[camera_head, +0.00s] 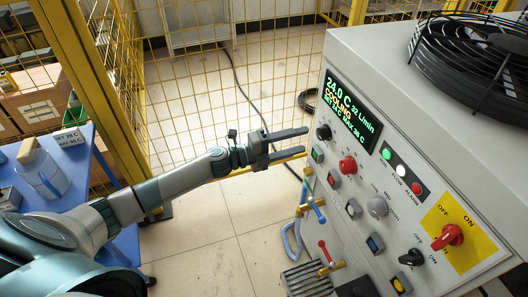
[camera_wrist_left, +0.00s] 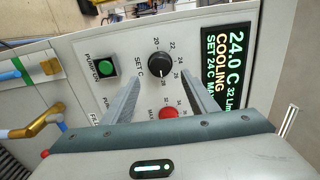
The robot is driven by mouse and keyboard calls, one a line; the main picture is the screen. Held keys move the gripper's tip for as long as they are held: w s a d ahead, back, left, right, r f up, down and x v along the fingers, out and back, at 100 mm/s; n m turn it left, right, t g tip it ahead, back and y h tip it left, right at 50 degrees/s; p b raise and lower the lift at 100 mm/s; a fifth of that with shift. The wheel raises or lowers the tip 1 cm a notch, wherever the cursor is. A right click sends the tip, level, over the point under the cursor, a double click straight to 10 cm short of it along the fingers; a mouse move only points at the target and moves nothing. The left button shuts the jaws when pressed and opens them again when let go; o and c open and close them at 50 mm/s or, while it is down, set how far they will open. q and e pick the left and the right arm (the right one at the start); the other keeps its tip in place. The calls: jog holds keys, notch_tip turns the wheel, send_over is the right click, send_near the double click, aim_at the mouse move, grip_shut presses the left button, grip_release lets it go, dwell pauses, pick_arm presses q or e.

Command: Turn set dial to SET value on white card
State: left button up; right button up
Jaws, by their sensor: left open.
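The display (camera_head: 350,112) reads 24.0 C, COOLING and SET 24 C.
A red MAX dial (camera_head: 347,165) sits just below the set dial, close to the gripper. Buttons, a grey knob (camera_head: 378,206) and a red switch (camera_head: 448,237) cover the panel. Pipes with blue and red handles (camera_head: 318,211) stand at the lower left. Yellow fencing is behind.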

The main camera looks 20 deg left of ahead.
pick_arm(q)
jog(key=b+v, duration=0.2)
jog(key=v, duration=0.8)
jog(key=shift+s+a, duration=0.15)
jog(key=shift+s, duration=0.1)
pick_arm(e)
jog(key=shift+t, duration=0.5)
jog(key=shift+w+a+r, duration=0.25)
jog(key=shift+w, duration=0.5)
jog(key=shift+w+a+r, duration=0.25)
jog(key=shift+w, duration=0.5)
jog(key=shift+w+a+r, duration=0.25)
jog(key=shift+w, duration=0.5)
pick_arm(q)
jog(key=shift+f, duration=0.1)
